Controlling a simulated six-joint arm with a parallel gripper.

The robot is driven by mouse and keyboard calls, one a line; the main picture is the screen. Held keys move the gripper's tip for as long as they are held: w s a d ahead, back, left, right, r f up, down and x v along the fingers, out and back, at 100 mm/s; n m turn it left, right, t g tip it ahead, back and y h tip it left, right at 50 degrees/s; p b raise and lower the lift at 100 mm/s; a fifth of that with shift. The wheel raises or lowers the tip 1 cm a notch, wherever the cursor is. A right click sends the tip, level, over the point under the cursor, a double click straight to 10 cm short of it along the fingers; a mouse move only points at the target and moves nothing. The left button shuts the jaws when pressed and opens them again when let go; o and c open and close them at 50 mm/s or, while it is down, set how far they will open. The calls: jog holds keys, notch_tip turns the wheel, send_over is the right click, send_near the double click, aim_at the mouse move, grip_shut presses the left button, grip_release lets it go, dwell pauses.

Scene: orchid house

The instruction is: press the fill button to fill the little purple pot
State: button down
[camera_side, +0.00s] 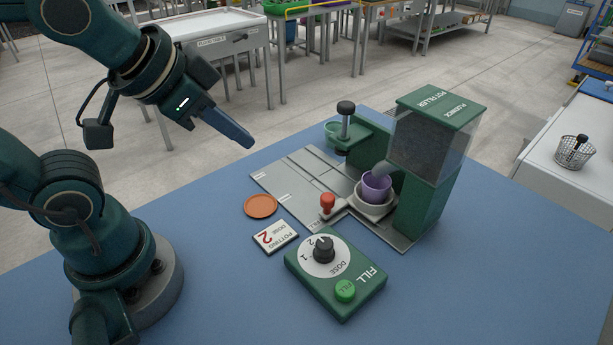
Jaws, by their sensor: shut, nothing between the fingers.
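The round green fill button (345,290) sits at the near end of the green control box (318,279). A black dose knob (323,249) stands on a white dial marked 1 and 2 at the box's other end. The little purple pot (376,187) stands upright in a light grey round holder (372,209), under the spout of the pot filler (430,150). What is inside the pot cannot be made out. My gripper (250,144) is shut and empty, in the air above the table's far left part, well away from the button and the pot.
A card (275,237) reading "potting dose 2" and an orange saucer (260,205) lie left of the box. A red knob (327,200) stands on the holder's lever. A black-topped post (346,112) rises behind. The blue table (450,290) is clear at the right front.

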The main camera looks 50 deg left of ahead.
jog(key=w+d+m+h, duration=0.1)
jog(key=w+d+m, duration=0.3)
jog(key=m+h, duration=0.3)
jog(key=m, duration=0.5)
send_over(339, 288)
notch_tip(339, 288, down, 4)
jog(key=shift+r, duration=0.2)
jog(key=shift+f, duration=4.4)
jog(key=shift+f, duration=0.1)
jog(key=shift+f, duration=0.35)
